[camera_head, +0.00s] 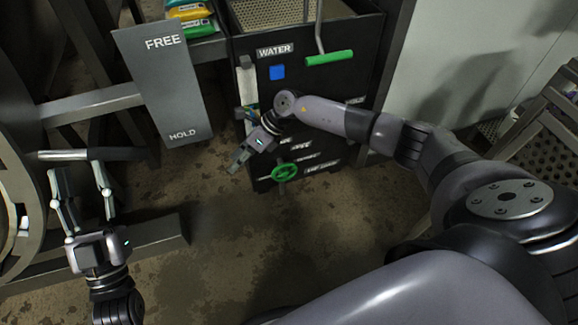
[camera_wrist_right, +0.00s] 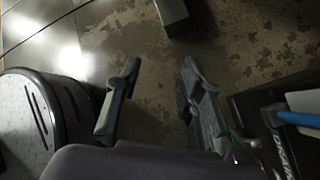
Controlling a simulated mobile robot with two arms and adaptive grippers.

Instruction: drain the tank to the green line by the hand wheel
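The green hand wheel (camera_head: 285,171) sits low on the front of the black tank cabinet (camera_head: 262,100), which has a WATER label (camera_head: 275,50). My right gripper (camera_head: 236,164) is left of the wheel, apart from it and empty. Its fingers show spread apart over the floor in the right wrist view (camera_wrist_right: 160,72). My left gripper (camera_head: 80,174) is open and empty at the far left, near a dark bar with a pale end. My right forearm covers part of the cabinet front. I cannot make out a green level line or the water level.
Coloured packets (camera_head: 192,20) lie at the top. The floor (camera_head: 215,235) in front is clear.

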